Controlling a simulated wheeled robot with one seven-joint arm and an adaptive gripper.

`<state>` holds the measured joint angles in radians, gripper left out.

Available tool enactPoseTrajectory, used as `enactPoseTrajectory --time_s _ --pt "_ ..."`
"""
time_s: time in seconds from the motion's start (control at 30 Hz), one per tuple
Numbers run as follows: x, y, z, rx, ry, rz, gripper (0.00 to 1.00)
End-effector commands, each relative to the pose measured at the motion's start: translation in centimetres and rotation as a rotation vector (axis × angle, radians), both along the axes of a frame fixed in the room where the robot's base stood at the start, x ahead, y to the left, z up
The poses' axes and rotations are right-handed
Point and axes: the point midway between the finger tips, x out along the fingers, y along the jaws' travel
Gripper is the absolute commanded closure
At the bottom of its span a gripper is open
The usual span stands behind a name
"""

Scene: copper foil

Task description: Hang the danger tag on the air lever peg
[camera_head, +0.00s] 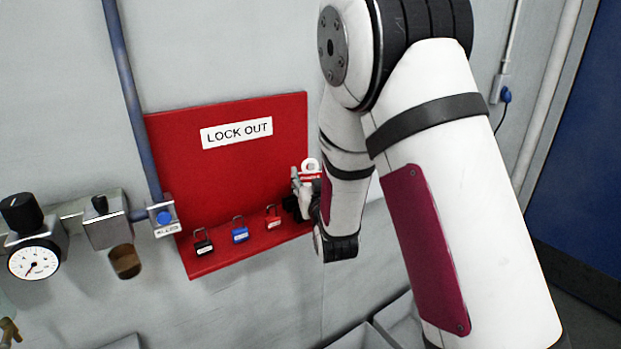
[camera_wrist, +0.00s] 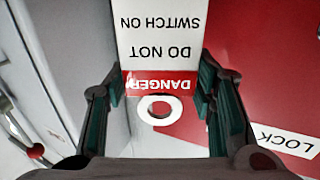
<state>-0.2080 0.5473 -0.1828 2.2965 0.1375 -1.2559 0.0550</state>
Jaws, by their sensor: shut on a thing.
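The danger tag (camera_wrist: 160,45) is white with a red DANGER band and a white ring at one end. It fills the middle of the wrist view, upside down, between the teal pads of my gripper (camera_wrist: 160,85), which is shut on it. A valve block with a round blue knob (camera_head: 163,217) and a small, hard-to-read label sits left of the board, well apart from the tag. I cannot make out a separate peg.
The red LOCK OUT board (camera_head: 220,180) carries a black padlock (camera_head: 203,242), a blue padlock (camera_head: 240,230) and a red padlock (camera_head: 272,217) along its bottom. A blue pipe (camera_head: 130,90) rises from the valve.

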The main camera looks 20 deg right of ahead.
Motion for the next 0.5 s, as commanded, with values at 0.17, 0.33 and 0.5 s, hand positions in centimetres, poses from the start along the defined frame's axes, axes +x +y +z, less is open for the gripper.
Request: enactPoseTrajectory --time_s 0.17,0.33,0.5 --pt "0.02 0.00 -0.20 0.000 0.001 0.000 0.72" --pt "0.01 0.00 -0.53 0.000 0.001 0.000 0.41" --pt "-0.01 0.00 -0.49 0.000 0.001 0.000 0.30"
